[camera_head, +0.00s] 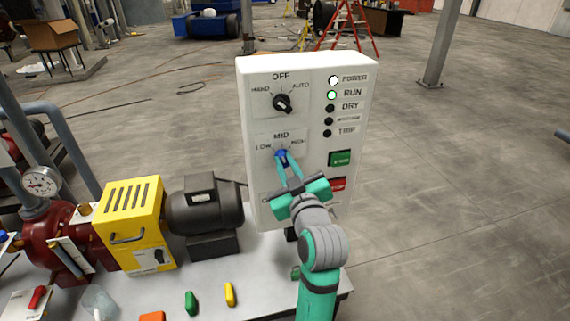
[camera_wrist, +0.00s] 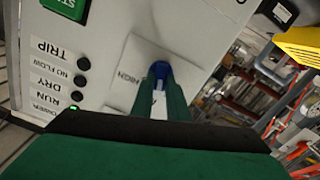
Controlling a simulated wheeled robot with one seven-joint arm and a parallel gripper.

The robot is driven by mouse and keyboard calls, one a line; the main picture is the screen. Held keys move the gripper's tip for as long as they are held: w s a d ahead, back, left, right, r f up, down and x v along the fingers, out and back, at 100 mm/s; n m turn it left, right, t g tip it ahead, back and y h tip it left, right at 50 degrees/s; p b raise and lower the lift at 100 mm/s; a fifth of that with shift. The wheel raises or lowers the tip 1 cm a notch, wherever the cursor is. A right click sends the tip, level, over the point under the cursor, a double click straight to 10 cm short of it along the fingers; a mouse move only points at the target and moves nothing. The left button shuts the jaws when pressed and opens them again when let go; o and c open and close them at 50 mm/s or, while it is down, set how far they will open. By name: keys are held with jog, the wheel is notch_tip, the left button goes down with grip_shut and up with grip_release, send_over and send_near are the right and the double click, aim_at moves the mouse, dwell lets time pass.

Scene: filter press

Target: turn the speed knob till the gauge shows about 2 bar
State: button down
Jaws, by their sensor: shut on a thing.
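The blue speed knob (camera_head: 281,155) sits on the white control panel (camera_head: 255,180), below the LOW, MID and HIGH labels. My gripper (camera_head: 283,162) is shut on the knob, reaching up to it from below right. In the wrist view the blue knob (camera_wrist: 158,71) shows between my gripper's two fingers (camera_wrist: 160,88). The knob's pointer is mostly hidden by the fingers, so its setting cannot be told. The round white gauge (camera_head: 40,182) stands at the far left above the red pump (camera_head: 48,238). Its needle is too small to read for certain.
Above the speed knob is the black mode knob (camera_head: 282,103). POWER and RUN lamps (camera_head: 331,95) look lit. A green button (camera_head: 340,158) and a partly hidden red button (camera_head: 338,184) are right of my gripper. A yellow box (camera_head: 133,222) and dark motor (camera_head: 205,207) stand left of the panel.

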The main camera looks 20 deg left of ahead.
jog(key=shift+m, duration=1.6)
jog(key=c, duration=1.7)
grip_release()
jog(key=shift+d, duration=0.15)
jog(key=v, duration=1)
jog(key=shift+s+d, duration=0.2)
jog(key=shift+s, duration=0.1)
jog(key=shift+f, duration=0.1)
